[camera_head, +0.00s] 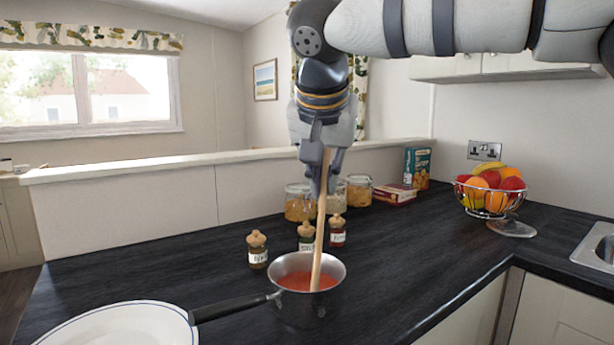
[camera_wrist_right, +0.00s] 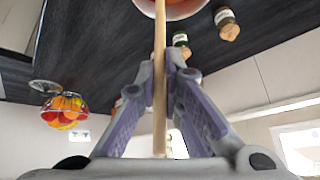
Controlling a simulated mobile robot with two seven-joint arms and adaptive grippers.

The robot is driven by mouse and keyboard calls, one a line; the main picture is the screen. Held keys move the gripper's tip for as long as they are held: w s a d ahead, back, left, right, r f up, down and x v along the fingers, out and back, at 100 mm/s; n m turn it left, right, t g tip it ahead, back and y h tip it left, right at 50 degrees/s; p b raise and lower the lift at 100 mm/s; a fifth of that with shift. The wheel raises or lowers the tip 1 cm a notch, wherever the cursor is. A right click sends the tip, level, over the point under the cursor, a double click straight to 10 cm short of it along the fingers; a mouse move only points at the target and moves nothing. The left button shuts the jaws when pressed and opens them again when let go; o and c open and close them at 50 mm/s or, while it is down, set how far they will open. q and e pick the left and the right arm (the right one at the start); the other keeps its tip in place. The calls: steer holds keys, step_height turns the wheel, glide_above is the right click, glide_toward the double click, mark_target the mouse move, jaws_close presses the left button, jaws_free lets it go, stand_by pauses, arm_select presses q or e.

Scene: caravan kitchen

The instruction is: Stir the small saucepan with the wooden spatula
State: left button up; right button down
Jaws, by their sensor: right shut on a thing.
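The small steel saucepan (camera_head: 305,300) stands on the dark counter with a black handle pointing left. Red sauce (camera_head: 296,282) shows inside it. My right gripper (camera_head: 322,188) is above the pan, pointing down, and is shut on the wooden spatula (camera_head: 320,232). The spatula leans slightly, its lower end in the sauce inside the pan, so its tip is hidden. In the right wrist view, the spatula (camera_wrist_right: 160,60) runs between the fingers (camera_wrist_right: 165,75) toward the pan (camera_wrist_right: 178,8), which is cut by the top edge. My left gripper is not in view.
Three small spice jars (camera_head: 257,250) stand just behind the pan. A white plate (camera_head: 120,325) lies at front left. Glass jars (camera_head: 298,203) and boxes (camera_head: 417,167) stand farther back. A wire fruit bowl (camera_head: 490,192) and a sink (camera_head: 597,248) are at right. The counter right of the pan is clear.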

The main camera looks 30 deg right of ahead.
step_height(320, 180, up, 11)
steer(key=w, duration=0.2)
steer(key=shift+w, duration=0.4)
